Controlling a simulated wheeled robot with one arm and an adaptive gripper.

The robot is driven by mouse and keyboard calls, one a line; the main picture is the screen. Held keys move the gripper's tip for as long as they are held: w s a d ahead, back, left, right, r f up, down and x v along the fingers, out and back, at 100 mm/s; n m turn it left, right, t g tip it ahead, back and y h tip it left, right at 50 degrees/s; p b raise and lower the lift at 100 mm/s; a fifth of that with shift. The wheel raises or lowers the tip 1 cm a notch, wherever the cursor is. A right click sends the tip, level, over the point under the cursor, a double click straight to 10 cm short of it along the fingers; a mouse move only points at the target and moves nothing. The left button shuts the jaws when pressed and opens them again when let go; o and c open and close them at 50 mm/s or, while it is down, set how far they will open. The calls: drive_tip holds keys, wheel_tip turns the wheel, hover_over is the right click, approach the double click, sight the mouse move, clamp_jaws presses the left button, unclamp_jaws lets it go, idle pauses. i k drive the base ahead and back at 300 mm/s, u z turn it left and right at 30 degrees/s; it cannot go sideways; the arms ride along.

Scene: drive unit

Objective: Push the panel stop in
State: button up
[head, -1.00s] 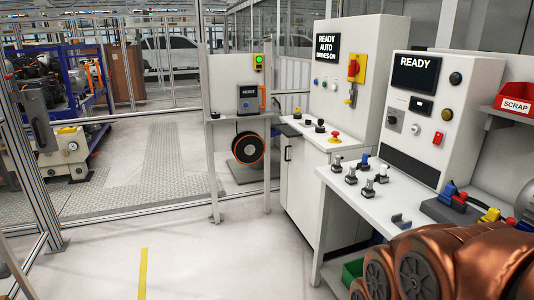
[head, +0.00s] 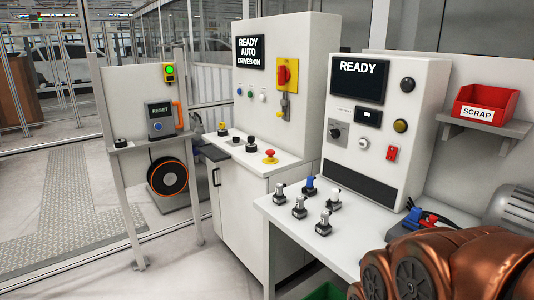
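A red mushroom button on a yellow base (head: 269,156), which looks like the panel stop, sits on the sloped shelf of the white control cabinet (head: 240,205). Whether it is up or pressed in is too small to tell. The cabinet's screen (head: 250,52) reads READY, AUTO, DRIVES ON. Black knobs (head: 236,140) stand to the left of the button on the same shelf. My copper-coloured arm fills the lower right corner, well apart from the button. My gripper is not in view.
A white bench (head: 290,222) with several small switches and a READY test panel (head: 372,115) stands right of the cabinet. A red SCRAP bin (head: 485,107) sits on a shelf at right. A fence post stand with a RESET box (head: 159,116) is left. Open floor lies front left.

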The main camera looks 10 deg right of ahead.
sight(269, 152)
drive_tip(key=u, duration=0.15)
drive_tip(key=i, duration=0.5)
drive_tip(key=u, duration=0.6)
drive_tip(key=i, duration=2.1)
drive_tip(key=z, duration=0.3)
